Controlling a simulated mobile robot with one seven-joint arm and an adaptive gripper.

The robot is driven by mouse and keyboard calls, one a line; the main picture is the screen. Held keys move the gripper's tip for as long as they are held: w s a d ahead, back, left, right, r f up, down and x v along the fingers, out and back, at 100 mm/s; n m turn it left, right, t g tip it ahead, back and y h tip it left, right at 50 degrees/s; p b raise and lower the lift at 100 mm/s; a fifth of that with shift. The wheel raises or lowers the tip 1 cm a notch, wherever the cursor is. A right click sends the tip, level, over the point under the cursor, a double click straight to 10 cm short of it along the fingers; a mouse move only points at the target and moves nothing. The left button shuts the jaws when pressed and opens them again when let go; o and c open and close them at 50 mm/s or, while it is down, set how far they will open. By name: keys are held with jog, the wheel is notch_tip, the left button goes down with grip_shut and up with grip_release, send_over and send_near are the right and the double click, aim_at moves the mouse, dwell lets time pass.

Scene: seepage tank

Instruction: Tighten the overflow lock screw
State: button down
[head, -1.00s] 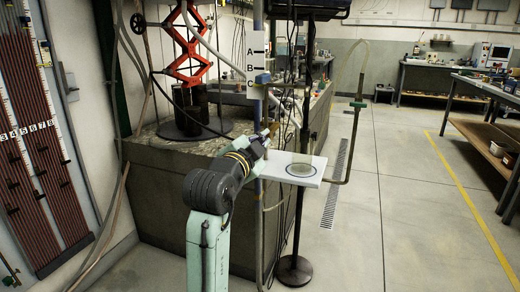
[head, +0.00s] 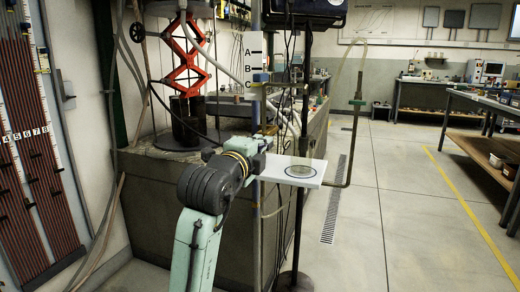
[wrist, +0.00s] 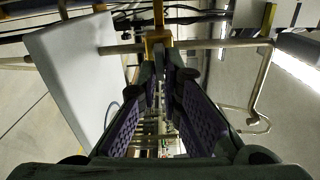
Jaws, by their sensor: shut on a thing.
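My gripper (wrist: 165,85) has its two purple-padded fingers converging at the tips, shut on a small dark part that I take to be the lock screw. The fingertips mostly hide it. Just beyond the tips, a brass-yellow fitting (wrist: 158,38) sits on a pale pole that crosses the wrist view sideways. In the head view my gripper (head: 264,143) is at the upright pole (head: 257,100), just left of the white shelf (head: 308,180). The screw cannot be made out there, behind my arm.
The white shelf also shows close on the left in the wrist view (wrist: 70,70). A board lettered A, B, C (head: 256,62) is above my gripper. The tank (head: 160,195) is behind my arm. A bent pipe (head: 354,140) stands right of the shelf; open floor lies beyond.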

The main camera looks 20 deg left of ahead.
jog(key=shift+f+m, duration=0.15)
jog(key=shift+m, duration=0.15)
dwell(1.4)
jog(key=c, duration=1.8)
grip_release()
jog(key=shift+o, duration=0.2)
jog(key=s, duration=1.2)
jog(key=shift+a, duration=0.15)
